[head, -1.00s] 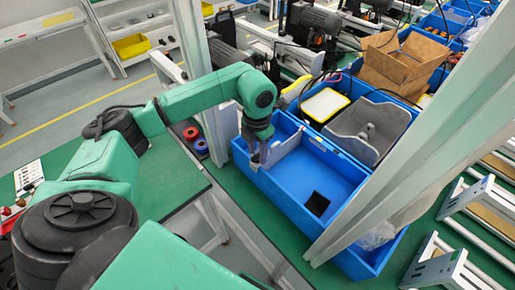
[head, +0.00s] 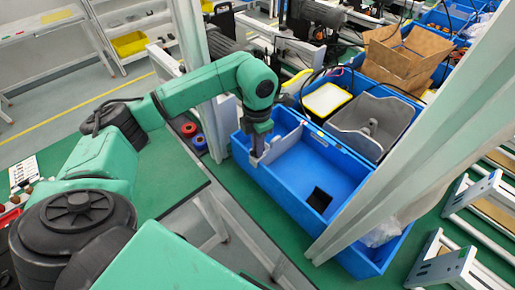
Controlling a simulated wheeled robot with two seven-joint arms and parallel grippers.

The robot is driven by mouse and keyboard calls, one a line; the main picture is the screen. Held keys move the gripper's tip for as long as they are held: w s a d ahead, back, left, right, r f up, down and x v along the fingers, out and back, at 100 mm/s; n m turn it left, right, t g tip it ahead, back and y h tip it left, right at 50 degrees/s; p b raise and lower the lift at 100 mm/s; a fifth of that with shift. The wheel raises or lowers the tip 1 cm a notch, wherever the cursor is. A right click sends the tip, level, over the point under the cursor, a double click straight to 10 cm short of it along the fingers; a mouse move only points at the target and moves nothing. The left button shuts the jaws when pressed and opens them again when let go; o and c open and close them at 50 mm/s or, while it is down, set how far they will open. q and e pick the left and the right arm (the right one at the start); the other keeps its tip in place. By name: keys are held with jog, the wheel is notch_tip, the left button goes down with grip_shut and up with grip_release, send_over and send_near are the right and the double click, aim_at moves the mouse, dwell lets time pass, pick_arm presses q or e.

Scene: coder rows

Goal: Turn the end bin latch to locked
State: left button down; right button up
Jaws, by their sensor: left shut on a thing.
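The blue end bin (head: 302,172) stands on the green floor area in the middle, with its long side facing me. My left gripper (head: 256,160) points down at the bin's near left rim. It is shut on a small grey piece there, which looks like the latch; the fingers hide most of it, and I cannot tell its angle. A grey plate (head: 284,145) runs inside the bin just right of the fingers. A black square (head: 319,200) lies on the bin floor. My right gripper is not in view.
A pale upright post (head: 400,150) crosses in front of the bin's right end. A grey tub (head: 372,120) and a yellow-rimmed white container (head: 326,100) stand behind the bin. A green-topped table (head: 165,180) lies to the left, with red and blue rolls near its edge.

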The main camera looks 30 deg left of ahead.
pick_arm(q)
jog(key=m+b, duration=0.3)
jog(key=shift+f+m, duration=0.15)
jog(key=shift+m, duration=0.25)
jog(key=m+b, duration=0.2)
jog(key=m, duration=0.1)
jog(key=m+b, duration=0.2)
jog(key=m, duration=0.3)
jog(key=shift+b, duration=0.3)
jog(key=shift+r+m+b, duration=0.15)
jog(key=shift+m+b, duration=0.15)
jog(key=shift+m, duration=0.65)
jog(key=shift+r+m+b, duration=0.15)
jog(key=shift+m+b, duration=0.15)
jog(key=shift+m, duration=0.65)
jog(key=shift+w, duration=0.1)
jog(key=c, duration=0.8)
grip_release()
jog(key=shift+c, duration=0.2)
